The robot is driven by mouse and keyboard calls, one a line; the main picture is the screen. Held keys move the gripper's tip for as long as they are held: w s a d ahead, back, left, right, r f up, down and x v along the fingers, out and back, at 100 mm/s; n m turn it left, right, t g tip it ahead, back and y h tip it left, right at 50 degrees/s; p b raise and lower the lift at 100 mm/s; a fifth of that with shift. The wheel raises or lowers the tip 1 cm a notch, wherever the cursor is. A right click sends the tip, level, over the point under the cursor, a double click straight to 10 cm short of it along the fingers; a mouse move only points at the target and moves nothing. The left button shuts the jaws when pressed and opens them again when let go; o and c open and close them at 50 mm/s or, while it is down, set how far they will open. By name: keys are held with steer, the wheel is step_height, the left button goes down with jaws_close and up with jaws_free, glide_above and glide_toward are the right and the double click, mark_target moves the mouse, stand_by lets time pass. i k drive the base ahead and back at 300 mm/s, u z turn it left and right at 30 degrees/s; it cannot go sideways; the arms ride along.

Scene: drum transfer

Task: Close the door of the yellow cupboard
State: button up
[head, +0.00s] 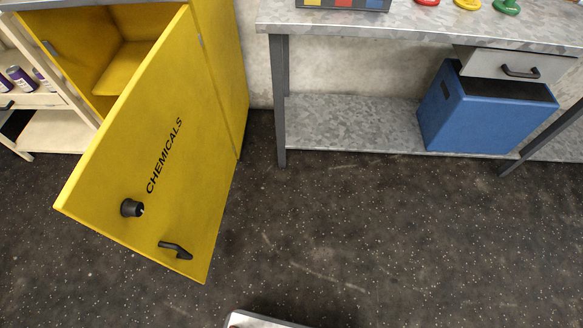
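The yellow cupboard (231,60) stands at the upper left of the head view. Its door (185,150), lettered "CHEMICALS", is swung wide open toward me, with its hinged edge on the right side of the cupboard. The door carries a round black knob (131,208) and a black bar handle (176,249) near its free end. A yellow shelf (122,68) shows inside through the opening; the door hides part of the interior. My gripper is not in view, and nothing is seen touching the door.
A grey workbench (400,25) with a lower shelf (350,125) stands to the right, holding a blue bin (465,115) below. A pale shelf unit (50,133) stands left of the cupboard. The dark speckled floor (340,230) in front is clear.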

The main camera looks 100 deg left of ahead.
mark_target(165, 145)
steer(key=z, duration=0.05)
steer(key=i, duration=0.1)
steer(key=u, duration=4.35)
steer(key=i, duration=0.5)
steer(key=z, duration=0.25)
steer(key=k, duration=0.7)
steer(key=z, duration=0.55)
steer(key=k, duration=0.5)
steer(key=u, duration=0.5)
steer(key=i, duration=0.65)
